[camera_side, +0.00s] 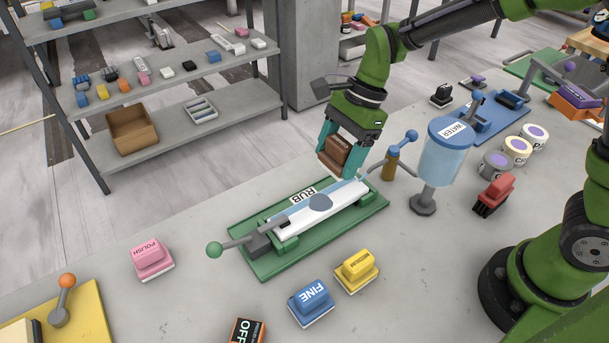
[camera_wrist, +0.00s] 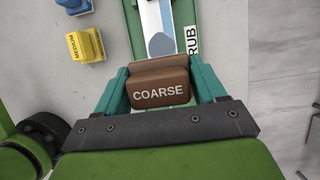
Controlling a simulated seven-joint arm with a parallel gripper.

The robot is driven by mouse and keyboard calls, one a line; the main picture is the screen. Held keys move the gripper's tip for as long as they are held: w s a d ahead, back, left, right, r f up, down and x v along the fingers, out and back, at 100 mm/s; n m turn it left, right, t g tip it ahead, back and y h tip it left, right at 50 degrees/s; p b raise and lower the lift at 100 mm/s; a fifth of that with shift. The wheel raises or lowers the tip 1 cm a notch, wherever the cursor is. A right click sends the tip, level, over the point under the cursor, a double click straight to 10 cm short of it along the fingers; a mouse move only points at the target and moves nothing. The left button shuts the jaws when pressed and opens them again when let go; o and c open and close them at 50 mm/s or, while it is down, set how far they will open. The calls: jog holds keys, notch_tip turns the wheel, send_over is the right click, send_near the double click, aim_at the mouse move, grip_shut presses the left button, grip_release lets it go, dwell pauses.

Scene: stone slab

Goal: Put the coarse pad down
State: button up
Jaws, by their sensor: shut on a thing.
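The coarse pad (camera_side: 336,151) is a brown block held between the teal fingers of my gripper (camera_side: 342,150). In the wrist view the pad (camera_wrist: 158,86) shows its COARSE label, with a finger of my gripper (camera_wrist: 160,88) on each side. My gripper is shut on it, above the far right end of the green RUB fixture (camera_side: 263,269). The fixture holds a long white and pale blue strip (camera_side: 290,222) with a grey round spot (camera_side: 320,203). I cannot tell whether the pad's underside touches anything.
A yellow pad (camera_side: 356,270), a blue FINE pad (camera_side: 311,302) and a pink POLISH pad (camera_side: 152,259) sit on the slab around the fixture. A blue WATER tank (camera_side: 443,155) and a red brush (camera_side: 494,195) stand to the right. Bare slab (camera_side: 205,290) lies left of the fixture.

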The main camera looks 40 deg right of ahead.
jog(key=shift+a, duration=0.2)
jog(key=s+f+n+g, duration=0.2)
jog(key=s+n, duration=0.4)
jog(key=s, duration=0.1)
jog(key=n+g+h, duration=0.3)
jog(key=n+h, duration=0.1)
jog(key=n, duration=0.7)
send_over(399, 254)
jog(key=w, duration=0.1)
notch_tip(399, 254, down, 2)
jog(key=shift+n+t, duration=0.3)
jog(key=shift+n, duration=0.2)
jog(key=shift+w+f, duration=0.15)
jog(key=shift+f, duration=3.95)
jog(key=shift+f, duration=0.1)
jog(key=o, duration=1)
jog(key=v, duration=1.2)
jog(key=shift+a, duration=0.2)
